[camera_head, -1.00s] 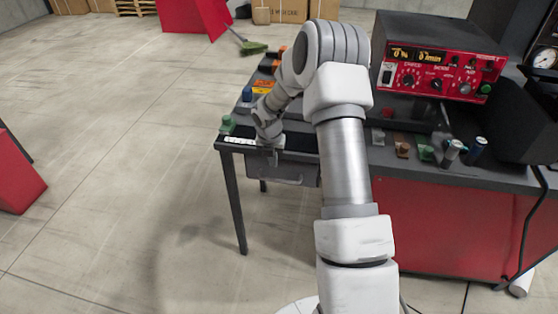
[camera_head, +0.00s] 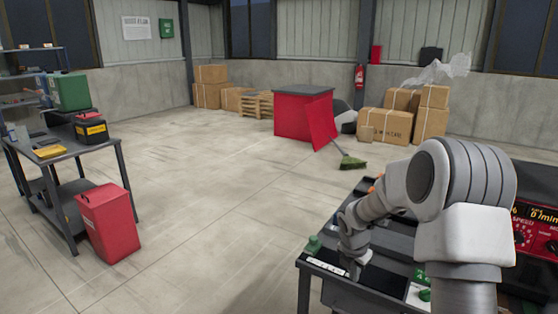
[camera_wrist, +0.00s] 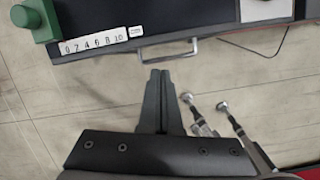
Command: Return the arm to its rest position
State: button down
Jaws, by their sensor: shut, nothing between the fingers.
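My arm reaches out over the near end of the dark bench (camera_head: 390,245) in the head view. My gripper (camera_head: 355,274) points down by the front-left edge of the bench, and the head view shows it small. In the wrist view my gripper (camera_wrist: 159,72) has its two dark fingers together, with nothing between them. The fingertips are just short of the metal drawer handle (camera_wrist: 168,52) in that view, over the floor. I cannot tell whether they touch the handle, but a gap shows.
A numbered scale strip (camera_wrist: 95,42) and a green block (camera_wrist: 35,18) sit at the bench edge. A red control box (camera_head: 538,222) stands behind my arm. A red bin (camera_head: 108,222) stands by a table at left. The middle floor is clear.

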jog(key=s+a+r+m+t+p, duration=0.1)
jog(key=s+a+r+m, duration=0.1)
jog(key=s+r+m, duration=0.6)
jog(key=s+a+r+m+p, duration=0.1)
jog(key=s+r+m, duration=0.35)
jog(key=r, duration=0.75)
jog(key=s+a+r+m+t+y+p, duration=0.1)
jog(key=s+a+r+m, duration=0.1)
jog(key=s+m, duration=0.4)
jog(key=s+a+r+m+t+y, duration=0.1)
jog(key=s+a+r+m, duration=0.2)
jog(key=s, duration=1)
jog(key=r+m, duration=0.2)
jog(key=m, duration=0.2)
jog(key=shift+a+p, duration=0.15)
jog(key=shift+p, duration=0.2)
jog(key=shift+s+m, duration=0.1)
jog(key=shift+m, duration=0.15)
